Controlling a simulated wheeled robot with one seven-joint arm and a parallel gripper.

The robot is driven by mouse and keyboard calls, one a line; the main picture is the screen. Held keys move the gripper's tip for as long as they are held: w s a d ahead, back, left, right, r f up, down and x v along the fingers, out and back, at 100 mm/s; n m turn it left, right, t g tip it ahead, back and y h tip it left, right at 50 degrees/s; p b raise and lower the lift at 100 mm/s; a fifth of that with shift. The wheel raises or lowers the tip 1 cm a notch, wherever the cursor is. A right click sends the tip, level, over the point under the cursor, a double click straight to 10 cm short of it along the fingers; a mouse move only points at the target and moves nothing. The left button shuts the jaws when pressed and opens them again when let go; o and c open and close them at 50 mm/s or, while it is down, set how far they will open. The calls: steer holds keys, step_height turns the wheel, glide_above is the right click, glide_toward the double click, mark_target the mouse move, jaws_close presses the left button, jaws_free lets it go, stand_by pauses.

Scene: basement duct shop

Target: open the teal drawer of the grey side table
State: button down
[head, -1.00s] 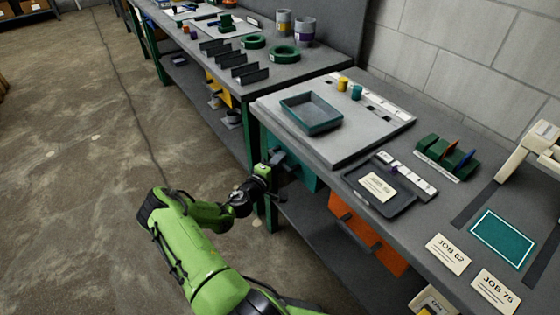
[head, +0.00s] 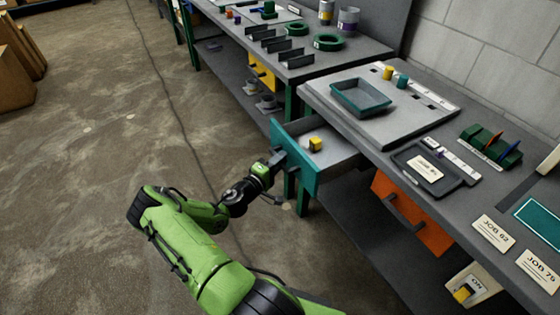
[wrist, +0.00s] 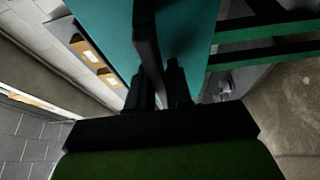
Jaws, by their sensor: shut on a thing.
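The teal drawer (head: 299,167) of the grey side table (head: 333,108) is pulled well out, and its grey inside shows. A small yellow block (head: 315,144) lies in it. My gripper (head: 277,160) is at the drawer's front, shut on its dark handle. In the wrist view, the two fingers of my gripper (wrist: 162,90) close around the dark handle bar (wrist: 146,40), with the teal front (wrist: 185,35) behind it. The handle is partly hidden by the gripper in the head view.
An orange drawer (head: 411,216) sits shut to the right under the same top. A teal-rimmed tray (head: 360,97) and a dark tray (head: 427,170) stand on the table. The floor (head: 90,130) to the left is clear.

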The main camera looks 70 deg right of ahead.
steer(key=shift+w+a, duration=0.25)
steer(key=shift+a, duration=0.1)
steer(key=c, duration=1.1)
jaws_free()
steer(key=p+v, duration=0.2)
steer(key=v, duration=1.3)
steer(key=shift+w+a+p, duration=0.15)
steer(key=shift+a+p, duration=0.2)
